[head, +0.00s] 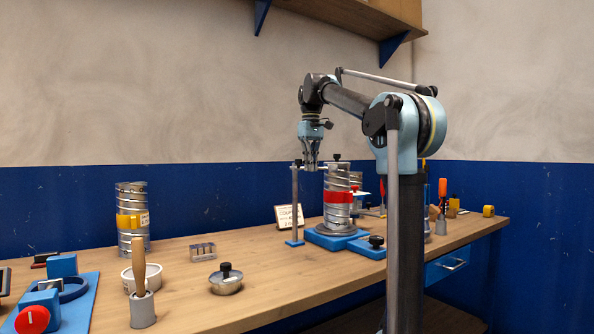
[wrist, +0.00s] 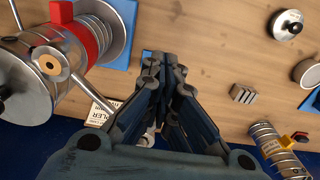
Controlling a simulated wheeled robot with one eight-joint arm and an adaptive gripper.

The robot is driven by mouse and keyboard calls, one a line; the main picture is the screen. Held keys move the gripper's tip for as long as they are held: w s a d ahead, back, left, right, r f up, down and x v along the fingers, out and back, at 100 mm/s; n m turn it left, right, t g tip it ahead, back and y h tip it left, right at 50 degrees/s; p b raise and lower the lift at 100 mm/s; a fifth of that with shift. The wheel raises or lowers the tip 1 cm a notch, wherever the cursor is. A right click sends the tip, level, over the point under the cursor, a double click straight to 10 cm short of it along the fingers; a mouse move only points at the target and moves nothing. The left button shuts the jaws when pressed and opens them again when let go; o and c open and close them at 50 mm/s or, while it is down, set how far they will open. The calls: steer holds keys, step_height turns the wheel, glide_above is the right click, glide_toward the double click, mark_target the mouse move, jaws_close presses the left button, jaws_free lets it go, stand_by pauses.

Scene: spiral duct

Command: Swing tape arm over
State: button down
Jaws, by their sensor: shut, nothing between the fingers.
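A spiral metal duct (head: 338,215) with a red band (head: 339,197) stands upright on a blue base. It also shows at the upper left of the wrist view (wrist: 22,70). A slim metal post (head: 295,205) stands just left of it on a small blue foot. In the wrist view a thin metal rod (wrist: 90,82) runs from near the duct's top towards my fingers; I cannot tell for sure that it is the tape arm. My gripper (head: 311,168) points down between post and duct near their tops. It is shut and empty; its fingers (wrist: 165,62) hide part of the rod.
A second duct with a yellow band (head: 131,220) stands at the left. A grey block (head: 202,252), a lidded metal dish (head: 226,282), a white tub (head: 142,279) and a wooden-handled tool (head: 139,270) are on the bench. A small sign (head: 288,216) stands behind the post. The bench middle is mostly clear.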

steer(key=shift+r, duration=0.1)
step_height(320, 180, up, 9)
stand_by(1.2)
